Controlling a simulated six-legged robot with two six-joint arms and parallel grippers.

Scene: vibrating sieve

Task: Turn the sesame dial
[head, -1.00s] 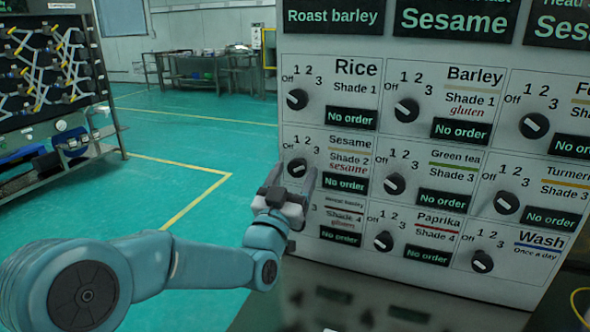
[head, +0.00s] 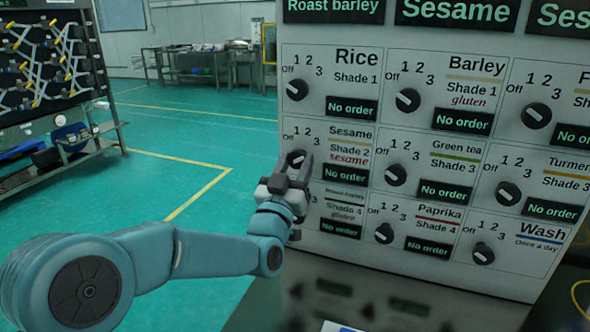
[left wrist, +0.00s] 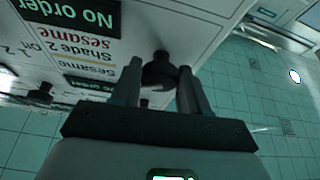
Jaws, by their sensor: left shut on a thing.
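The sesame dial (head: 296,157) is a round black knob at the left edge of the upright white panel (head: 385,62), below the rice dial. Its label reads Sesame, Shade 2, with Off, 1, 2, 3 marked. My left gripper (head: 292,167) is shut on the dial and partly hides it in the head view. In the left wrist view the dial (left wrist: 160,70) shows between the two fingertips (left wrist: 160,80). Its pointer is too hidden to read. The sesame display (head: 346,174) reads No order. My right gripper is not in view.
Other dials surround it: rice (head: 297,88) above, green tea (head: 396,175) to the right, and a roast barley dial below, largely behind my gripper. Green floor lies open left of the panel. A rack (head: 55,65) stands at the far left.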

